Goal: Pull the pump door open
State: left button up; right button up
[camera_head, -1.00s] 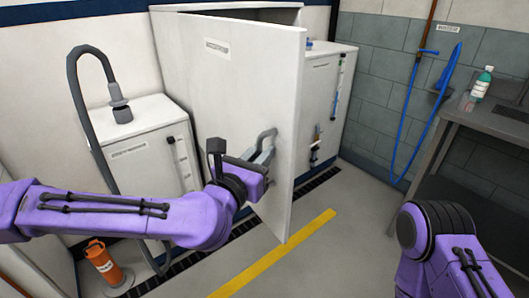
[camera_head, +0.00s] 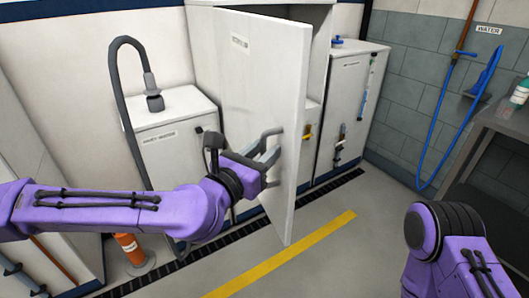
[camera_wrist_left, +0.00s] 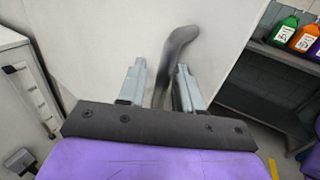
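The pump door (camera_head: 255,110) is a large white panel with a small label. It stands swung out from its white cabinet (camera_head: 318,75), with part of the opening visible behind its free edge. Its grey bar handle (camera_head: 270,152) is on the outer face near that edge. My left gripper (camera_head: 258,162) is at the handle.
A white water unit (camera_head: 170,140) with a dark hose stands left of the door. Another white cabinet (camera_head: 350,100) stands to the right. An orange cylinder (camera_head: 130,247) is on the floor at lower left. A grey table (camera_head: 500,122) is at right. Floor around the yellow stripe (camera_head: 285,255) is clear.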

pick_arm(q)
jog(key=shift+s+a, duration=0.1)
jog(key=b+v, duration=1)
jog(key=shift+s, duration=0.1)
